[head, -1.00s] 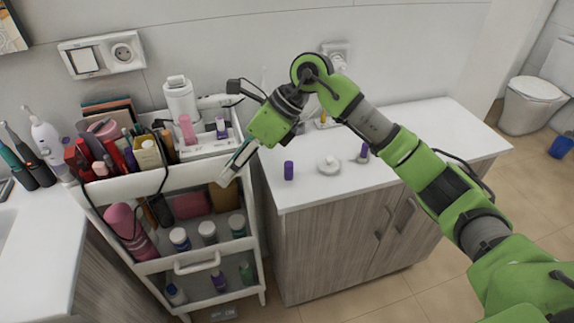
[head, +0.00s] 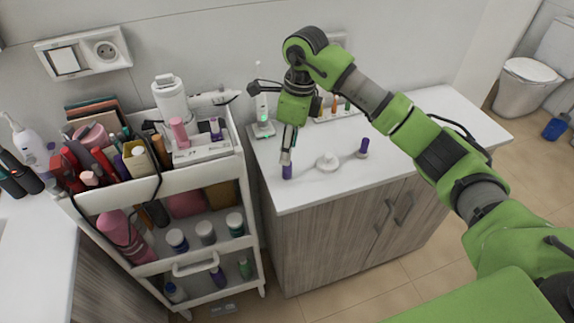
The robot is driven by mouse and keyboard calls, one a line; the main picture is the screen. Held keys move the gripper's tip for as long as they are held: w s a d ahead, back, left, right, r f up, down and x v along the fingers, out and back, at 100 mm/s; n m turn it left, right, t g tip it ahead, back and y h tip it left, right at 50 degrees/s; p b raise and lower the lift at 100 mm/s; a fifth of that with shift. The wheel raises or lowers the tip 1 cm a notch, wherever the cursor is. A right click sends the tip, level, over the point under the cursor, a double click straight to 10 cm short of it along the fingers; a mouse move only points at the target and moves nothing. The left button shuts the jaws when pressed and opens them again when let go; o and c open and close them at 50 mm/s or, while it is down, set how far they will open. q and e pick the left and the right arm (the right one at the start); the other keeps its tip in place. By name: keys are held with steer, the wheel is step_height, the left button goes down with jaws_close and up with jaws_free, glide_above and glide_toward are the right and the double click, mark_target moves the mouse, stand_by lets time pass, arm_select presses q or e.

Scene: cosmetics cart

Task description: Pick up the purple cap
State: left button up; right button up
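The purple cap (head: 287,172) stands upright on the white countertop, near its left front corner. My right gripper (head: 286,158) points down right at the top of the cap. Its fingers show narrow from this side, so I cannot tell whether they are open or shut, or whether they touch the cap. A second purple piece (head: 363,146) stands to the right on a small grey base. My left gripper is not in view.
A white round piece (head: 327,162) lies between the two purple things. A toothbrush on a charger (head: 263,127) and a tray of small bottles (head: 337,110) stand behind. A loaded white cart (head: 165,182) is to the left.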

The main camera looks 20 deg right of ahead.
mark_target(287, 170)
steer(key=shift+w+a+f, duration=0.1)
steer(key=shift+w+f, duration=0.05)
steer(key=shift+f, duration=0.55)
step_height(287, 170, down, 4)
steer(key=p, duration=0.2)
steer(key=shift+a+f+p, duration=0.1)
steer(key=shift+p, duration=0.2)
steer(key=shift+w+f, duration=0.1)
steer(key=shift+f, duration=0.35)
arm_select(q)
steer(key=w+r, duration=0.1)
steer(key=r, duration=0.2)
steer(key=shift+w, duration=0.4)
arm_select(e)
steer(key=shift+c, duration=0.3)
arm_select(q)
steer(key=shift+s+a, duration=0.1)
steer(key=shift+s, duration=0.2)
arm_select(e)
steer(key=c, duration=0.7)
